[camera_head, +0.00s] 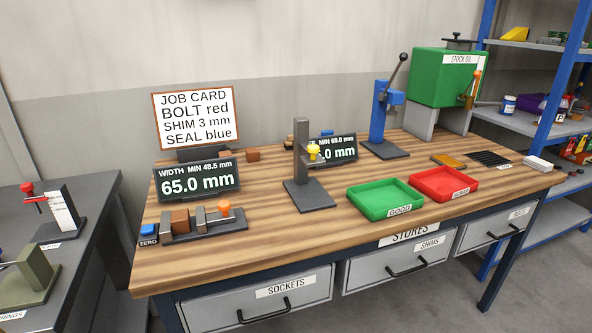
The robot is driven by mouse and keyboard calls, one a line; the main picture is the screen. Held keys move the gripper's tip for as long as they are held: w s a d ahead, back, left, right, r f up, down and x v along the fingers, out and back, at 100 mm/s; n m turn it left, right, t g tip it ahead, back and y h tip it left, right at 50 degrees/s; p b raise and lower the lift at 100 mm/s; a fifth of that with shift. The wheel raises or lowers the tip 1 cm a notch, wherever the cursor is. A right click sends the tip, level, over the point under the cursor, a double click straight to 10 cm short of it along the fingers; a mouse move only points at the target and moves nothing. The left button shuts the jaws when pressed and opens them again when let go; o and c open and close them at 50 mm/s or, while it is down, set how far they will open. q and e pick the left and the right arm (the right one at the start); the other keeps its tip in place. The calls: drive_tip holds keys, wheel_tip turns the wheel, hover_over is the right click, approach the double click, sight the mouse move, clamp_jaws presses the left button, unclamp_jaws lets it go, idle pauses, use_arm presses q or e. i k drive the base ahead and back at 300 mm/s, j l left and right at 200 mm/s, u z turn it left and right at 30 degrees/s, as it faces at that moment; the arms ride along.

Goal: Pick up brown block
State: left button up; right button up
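A brown block (180,220) sits in the grey width gauge (204,235) at the near left of the wooden bench, between its jaws or close to them; contact on each side is hard to tell. A smaller brown block (253,155) lies on the bench right of the job card stand. Neither of my grippers shows in this view.
The width display (197,180) reads 65.0 mm. A height gauge stand (304,170), green tray (384,200), red tray (443,184), blue press (381,115) and green oil tank (440,77) stand on the wooden bench (262,235). Its front middle is mostly clear.

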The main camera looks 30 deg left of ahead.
sight(180, 220)
drive_tip(key=u, duration=1.55)
drive_tip(key=i+j, duration=0.2)
drive_tip(key=j, duration=0.15)
drive_tip(key=i+j, duration=0.2)
drive_tip(key=j, duration=0.15)
